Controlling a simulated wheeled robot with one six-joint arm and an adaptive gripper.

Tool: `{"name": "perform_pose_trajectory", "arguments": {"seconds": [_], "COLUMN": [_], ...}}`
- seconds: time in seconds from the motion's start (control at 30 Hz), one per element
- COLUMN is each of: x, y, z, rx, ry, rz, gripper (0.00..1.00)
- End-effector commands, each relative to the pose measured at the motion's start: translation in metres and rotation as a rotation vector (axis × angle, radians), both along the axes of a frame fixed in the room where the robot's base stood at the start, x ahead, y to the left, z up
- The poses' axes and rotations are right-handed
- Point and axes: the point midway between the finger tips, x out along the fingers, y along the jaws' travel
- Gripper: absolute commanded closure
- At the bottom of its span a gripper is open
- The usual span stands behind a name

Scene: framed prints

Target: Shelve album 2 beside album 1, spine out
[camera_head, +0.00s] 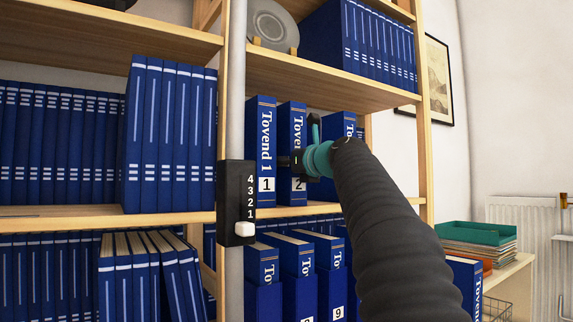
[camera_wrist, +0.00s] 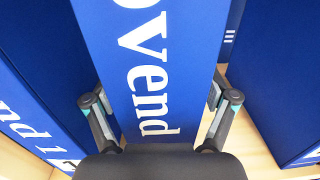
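Album 1 (camera_head: 263,150), a blue binder with white "Tovend 1" lettering, stands upright on the middle shelf, spine out. Album 2 (camera_head: 291,170), a like blue binder, stands upright just right of it, its spine facing out and a narrow gap between them. My gripper (camera_head: 299,162) reaches in from the right at album 2's spine and hides part of it. In the wrist view, the two fingers lie against either side of album 2 (camera_wrist: 150,70), with its "Tovend" lettering between them. Part of album 1 (camera_wrist: 30,120) shows at the left there.
Another blue album (camera_head: 340,124) stands right of album 2, partly behind my arm; a gap separates them. More albums (camera_head: 318,250) fill the lower shelf. A wooden upright and a grey pole (camera_head: 236,100) stand left of album 1. The upper shelf board (camera_head: 320,85) is overhead.

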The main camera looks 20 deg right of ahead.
Motion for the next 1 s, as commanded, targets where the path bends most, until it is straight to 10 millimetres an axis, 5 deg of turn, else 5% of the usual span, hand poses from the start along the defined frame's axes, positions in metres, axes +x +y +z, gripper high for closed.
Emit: {"name": "perform_pose_trajectory", "arguments": {"seconds": [0.33,0.8,1.0], "x": [-0.012,-0.097,-0.115], "y": [-0.003,-0.017,-0.020], "z": [-0.001,-0.001,-0.002], "rx": [0.000,0.000,0.001], "ry": [0.003,0.000,0.000], "rz": [-0.001,-0.003,-0.002], "gripper": [0.16,0.16,0.16]}}
